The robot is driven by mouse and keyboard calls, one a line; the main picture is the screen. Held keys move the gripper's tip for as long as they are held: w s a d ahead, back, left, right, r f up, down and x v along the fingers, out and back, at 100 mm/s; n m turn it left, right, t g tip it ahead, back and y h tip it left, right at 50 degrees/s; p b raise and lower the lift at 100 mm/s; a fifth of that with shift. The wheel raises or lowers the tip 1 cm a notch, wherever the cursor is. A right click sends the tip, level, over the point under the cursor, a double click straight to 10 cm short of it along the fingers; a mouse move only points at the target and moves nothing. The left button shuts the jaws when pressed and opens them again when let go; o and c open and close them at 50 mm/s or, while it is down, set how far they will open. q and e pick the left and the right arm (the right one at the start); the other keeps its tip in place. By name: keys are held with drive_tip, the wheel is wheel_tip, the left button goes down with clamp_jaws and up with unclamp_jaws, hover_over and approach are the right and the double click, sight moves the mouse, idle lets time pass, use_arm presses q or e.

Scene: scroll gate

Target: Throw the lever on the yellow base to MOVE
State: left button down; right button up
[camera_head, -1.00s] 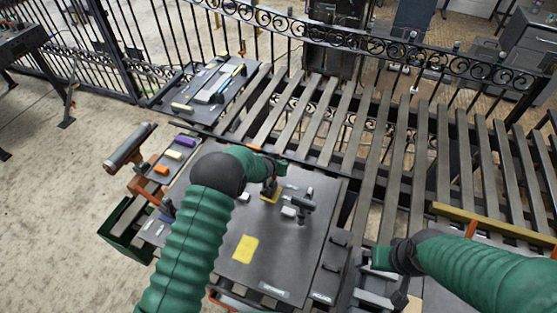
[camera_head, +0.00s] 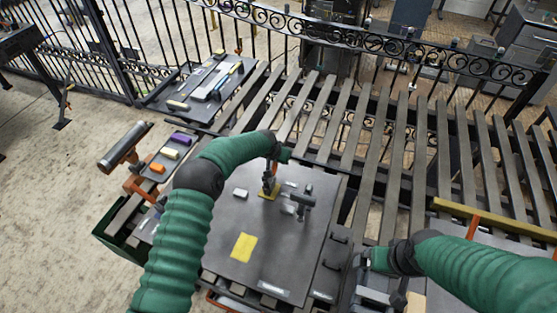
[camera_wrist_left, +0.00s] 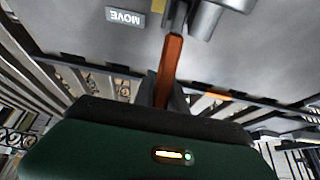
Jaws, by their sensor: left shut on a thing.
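The orange-brown lever (camera_head: 269,183) stands on the small yellow base (camera_head: 268,195) on the dark grey panel (camera_head: 262,262). My left gripper (camera_head: 272,168) is above the base and shut on the lever. In the left wrist view the lever (camera_wrist_left: 171,62) runs up from between my left fingers, which are mostly hidden behind the green housing. A MOVE label (camera_wrist_left: 126,18) lies on the panel beside the lever, upside down in that view. My right gripper (camera_head: 374,259) is low at centre right, beside the panel; its fingers are too small to read.
A grey T-shaped handle (camera_head: 302,201) stands close to the right of the lever. A yellow pad (camera_head: 244,247) lies nearer on the panel. A side tray holds purple (camera_head: 181,138) and orange (camera_head: 158,168) blocks. Slats (camera_head: 395,150) and a black iron fence (camera_head: 420,58) lie beyond.

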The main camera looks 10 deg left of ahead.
use_arm(q)
drive_tip(key=shift+w+r, duration=0.15)
drive_tip(key=shift+r, duration=0.05)
drive_tip(key=c, duration=1.6)
unclamp_jaws()
drive_tip(key=shift+o, duration=1.2)
drive_tip(key=shift+f, duration=0.2)
use_arm(e)
drive_tip(key=shift+w+d+f, duration=0.1)
drive_tip(key=shift+w, duration=0.1)
wheel_tip(320, 180, down, 3)
drive_tip(key=b, duration=0.2)
drive_tip(key=shift+s+b, duration=0.1)
drive_tip(key=shift+b, duration=0.3)
use_arm(q)
drive_tip(key=v, duration=1.6)
drive_tip(key=shift+s+r, duration=0.2)
drive_tip(key=shift+r, duration=0.1)
